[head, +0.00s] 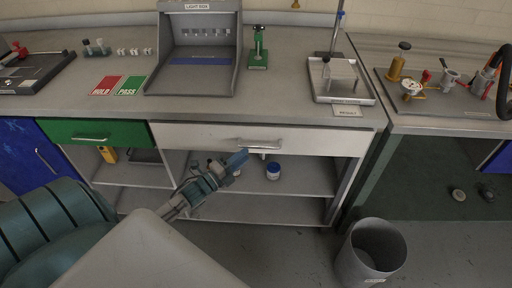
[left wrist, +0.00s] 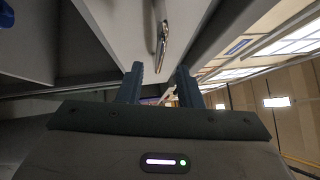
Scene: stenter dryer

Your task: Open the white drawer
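The white drawer (head: 205,136) is under the middle of the workbench. Its front looks flush with the bench, and a metal bar handle (head: 260,148) is on it. My left gripper (head: 241,159) is just in front of the drawer, slightly left of and below the handle. In the left wrist view, the gripper (left wrist: 160,74) is open, with its two dark fingers apart. The handle (left wrist: 162,42) appears beyond the fingertips, roughly in line with the gap; I cannot tell whether they touch. The white drawer front (left wrist: 120,30) fills the upper part. My right gripper is not in view.
A green drawer (head: 75,131) is left of the white one. Open shelves below hold a blue-lidded jar (head: 273,171) and a yellow object (head: 107,154). A grey bin (head: 345,262) stands on the floor at right. A light box (head: 197,80) stands on the bench.

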